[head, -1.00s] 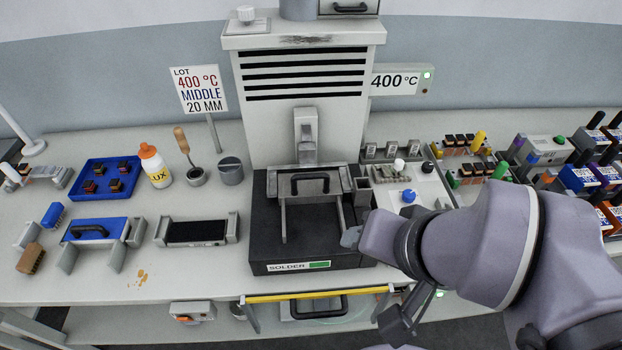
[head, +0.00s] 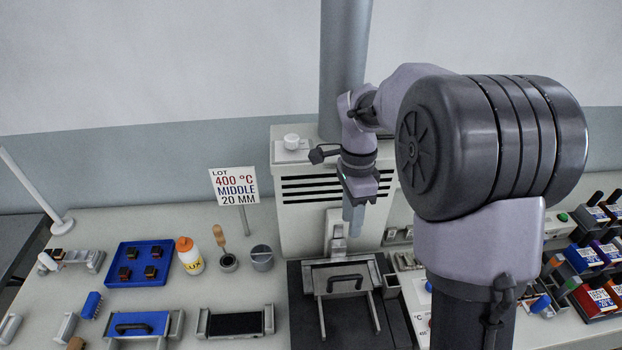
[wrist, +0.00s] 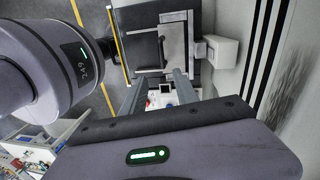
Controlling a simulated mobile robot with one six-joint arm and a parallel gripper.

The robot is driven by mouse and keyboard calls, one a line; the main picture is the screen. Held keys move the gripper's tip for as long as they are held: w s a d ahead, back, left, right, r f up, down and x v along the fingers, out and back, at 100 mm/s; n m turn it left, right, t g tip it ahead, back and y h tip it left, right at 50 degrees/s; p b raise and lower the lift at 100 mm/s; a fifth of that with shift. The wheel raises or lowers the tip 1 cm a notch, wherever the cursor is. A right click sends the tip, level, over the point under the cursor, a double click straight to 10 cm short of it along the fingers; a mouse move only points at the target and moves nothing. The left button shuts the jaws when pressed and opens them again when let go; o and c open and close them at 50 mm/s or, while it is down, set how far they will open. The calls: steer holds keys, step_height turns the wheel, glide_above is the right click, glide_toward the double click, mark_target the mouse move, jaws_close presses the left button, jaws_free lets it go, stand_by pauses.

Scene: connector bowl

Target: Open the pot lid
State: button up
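The solder pot is a black block (head: 299,318) at the foot of the white cabinet. On it sits a grey lid (head: 322,274) with a black arched handle (head: 346,277); the pot also shows in the wrist view (wrist: 137,50). My gripper (head: 353,222) is up in front of the cabinet, above and behind the lid, pointing down and touching nothing. In the wrist view its two grey fingers (wrist: 158,92) stand apart with nothing held between them. My arm hides the area right of the pot.
The white cabinet (head: 300,215) with dark vents stands close behind my gripper. A sign (head: 234,186) reads 400 °C, middle, 20 mm. Left are a blue tray (head: 139,280), an orange-capped bottle (head: 190,256), and a grey cup (head: 262,258). Coloured boxes (head: 590,255) stand at right.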

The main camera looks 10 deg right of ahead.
mark_target(346, 276)
steer(key=shift+m+g, duration=0.3)
steer(key=shift+m, duration=0.3)
steer(key=f+b, duration=0.1)
steer(key=f, duration=0.5)
steer(key=s+f+b, duration=0.1)
steer(key=f, duration=0.5)
steer(key=s+f+b, duration=0.1)
steer(key=f, duration=0.5)
steer(key=shift+s+f, duration=0.1)
steer(key=shift+f, duration=0.2)
jaws_close()
